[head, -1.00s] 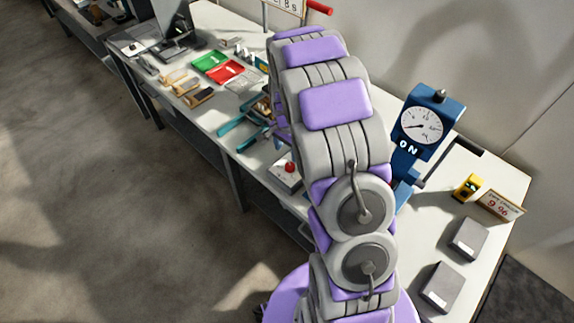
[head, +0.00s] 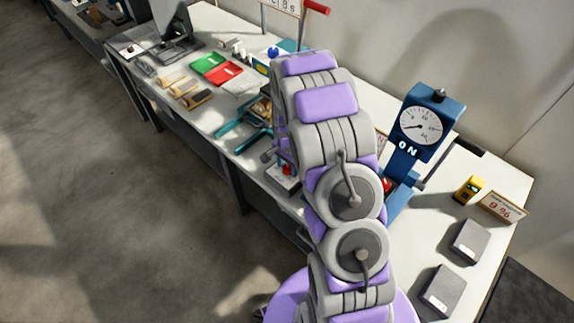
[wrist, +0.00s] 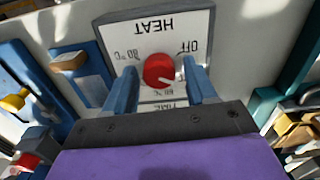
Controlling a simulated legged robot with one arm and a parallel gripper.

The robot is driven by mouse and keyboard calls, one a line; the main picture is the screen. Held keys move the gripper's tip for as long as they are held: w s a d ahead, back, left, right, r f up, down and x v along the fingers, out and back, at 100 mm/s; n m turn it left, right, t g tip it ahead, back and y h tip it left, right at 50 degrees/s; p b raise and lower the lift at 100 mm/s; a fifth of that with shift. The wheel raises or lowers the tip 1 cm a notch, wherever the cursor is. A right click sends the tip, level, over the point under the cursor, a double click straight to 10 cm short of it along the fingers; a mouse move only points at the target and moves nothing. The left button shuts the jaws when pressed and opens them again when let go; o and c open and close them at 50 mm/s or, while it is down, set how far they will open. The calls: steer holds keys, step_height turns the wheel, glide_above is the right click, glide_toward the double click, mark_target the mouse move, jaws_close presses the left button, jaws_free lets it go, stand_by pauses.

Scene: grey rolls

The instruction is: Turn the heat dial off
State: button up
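The heat dial is a red round knob (wrist: 159,71) on a pale panel (wrist: 135,42) with a grey frame, in the wrist view. The panel's lettering appears upside down: HEAT at the top, OFF to the right of the knob, a temperature mark to the left and another below. A white line on the knob points to the lower right, not straight at OFF. My gripper (wrist: 161,88) is open, its two blue fingers on either side of the knob with a gap at each. In the head view, my arm hides the gripper and the dial.
A blue gauge stand (head: 420,125) marked ON stands right of my arm. A yellow device (head: 469,189), a small sign (head: 502,206) and grey boxes (head: 469,241) are at the right. Teal-handled tools (head: 240,128) and red and green trays (head: 222,73) lie to the left.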

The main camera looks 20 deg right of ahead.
steer(key=shift+d, duration=0.3)
steer(key=shift+c, duration=1.4)
steer(key=shift+a, duration=0.3)
steer(key=c, duration=0.6)
steer(key=shift+n, duration=0.4)
steer(key=n+p, duration=0.3)
steer(key=n, duration=0.2)
steer(key=n+p, duration=0.2)
steer(key=n, duration=0.4)
steer(key=shift+s, duration=0.1)
steer(key=shift+f, duration=0.1)
steer(key=o, duration=1)
steer(key=shift+o, duration=0.2)
steer(key=shift+r, duration=0.2)
